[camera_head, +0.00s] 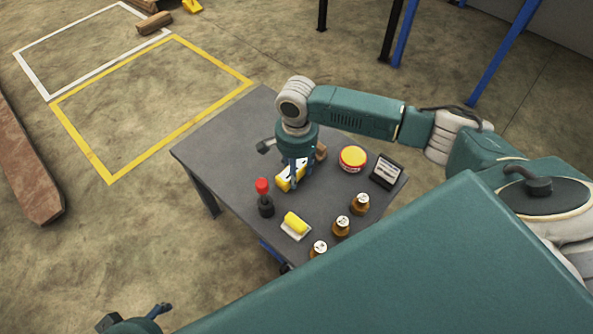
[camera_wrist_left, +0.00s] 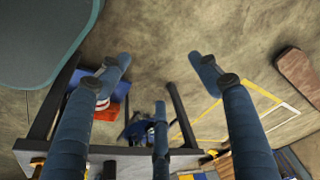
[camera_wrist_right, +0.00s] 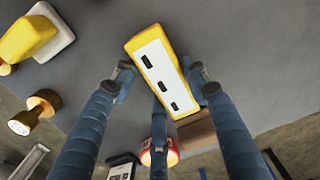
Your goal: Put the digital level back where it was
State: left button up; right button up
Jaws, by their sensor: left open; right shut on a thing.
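The digital level (camera_head: 286,182) is a yellow block with a white face and dark slots. My right gripper (camera_head: 297,173) is shut on it from above, at the grey table's middle. In the right wrist view the level (camera_wrist_right: 165,75) sits tilted between the fingers (camera_wrist_right: 161,80), its white face toward the camera. I cannot tell whether it touches the table. My left gripper (camera_head: 150,316) is low at the bottom left of the head view, away from the tabletop. In the left wrist view its fingers (camera_wrist_left: 160,75) are spread and empty.
On the table (camera_head: 225,150) stand a red-topped black item (camera_head: 264,199), a yellow roll on a pale base (camera_head: 296,225), several brass weights (camera_head: 341,226), a red-and-yellow tin (camera_head: 353,158), a dark device (camera_head: 387,172) and a brown block (camera_head: 320,152). The table's left part is clear.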

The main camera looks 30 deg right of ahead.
pick_arm(q)
jog(key=shift+f, duration=0.1)
pick_arm(e)
jog(key=o, duration=1.3)
jog(key=shift+f, duration=0.1)
pick_arm(q)
jog(key=shift+w+f, duration=0.1)
jog(key=shift+f, duration=0.2)
pick_arm(e)
jog(key=shift+o, duration=0.2)
jog(key=shift+r, duration=0.2)
pick_arm(q)
notch_tip(320, 180, down, 12)
jog(key=p, duration=0.3)
jog(key=shift+g, duration=0.3)
pick_arm(e)
notch_tip(320, 180, up, 12)
